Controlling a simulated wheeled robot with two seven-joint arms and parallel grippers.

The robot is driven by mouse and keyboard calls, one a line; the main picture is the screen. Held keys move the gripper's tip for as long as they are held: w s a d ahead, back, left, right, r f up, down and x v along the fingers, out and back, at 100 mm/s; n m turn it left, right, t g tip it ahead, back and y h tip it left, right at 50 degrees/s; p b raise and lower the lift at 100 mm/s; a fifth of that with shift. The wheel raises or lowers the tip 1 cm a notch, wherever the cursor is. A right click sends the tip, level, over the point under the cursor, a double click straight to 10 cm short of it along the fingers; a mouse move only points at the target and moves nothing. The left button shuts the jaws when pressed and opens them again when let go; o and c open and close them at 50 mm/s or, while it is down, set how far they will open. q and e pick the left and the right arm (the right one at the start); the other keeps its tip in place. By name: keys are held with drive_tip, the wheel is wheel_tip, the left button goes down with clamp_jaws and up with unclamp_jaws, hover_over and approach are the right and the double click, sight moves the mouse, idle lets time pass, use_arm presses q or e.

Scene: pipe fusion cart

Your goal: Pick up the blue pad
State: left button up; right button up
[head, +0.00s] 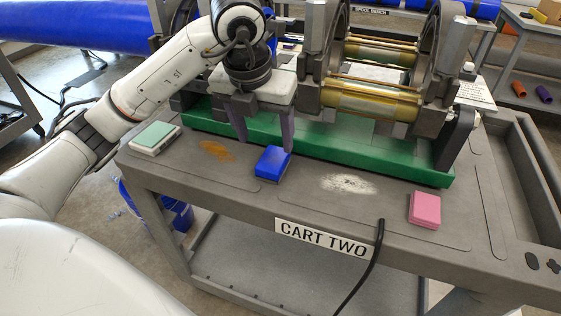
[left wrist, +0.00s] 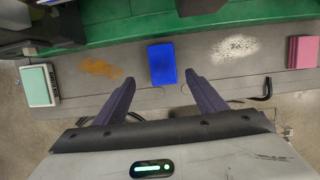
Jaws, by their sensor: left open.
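The blue pad (head: 272,164) lies on the grey cart top near its front edge, left of the middle. In the left wrist view the blue pad (left wrist: 162,64) lies beyond the fingertips, roughly in line with the gap between them. My left gripper (head: 266,147) is open, fingers pointing down, above and by the pad; the right-hand finger covers a little of its far side. The open fingers also show in the left wrist view (left wrist: 160,82), with nothing between them. My right gripper is not in view.
A green-and-white pad (head: 156,137) lies to the left and a pink pad (head: 424,209) to the right. An orange smear (head: 217,151) and white powder (head: 348,184) mark the top. The green-based fusion machine (head: 330,150) stands behind. A black cable (head: 377,250) hangs over the front.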

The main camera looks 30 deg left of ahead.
sight(273, 159)
use_arm(q)
drive_tip(key=x, duration=0.3)
drive_tip(key=shift+d+f, duration=0.1)
drive_tip(key=shift+f, duration=0.05)
drive_tip(key=x, duration=0.5)
drive_tip(key=shift+w+d, duration=0.2)
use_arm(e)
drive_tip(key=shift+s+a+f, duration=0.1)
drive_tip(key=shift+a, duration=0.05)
use_arm(q)
drive_tip(key=c, duration=1.1)
drive_tip(key=shift+c, duration=0.2)
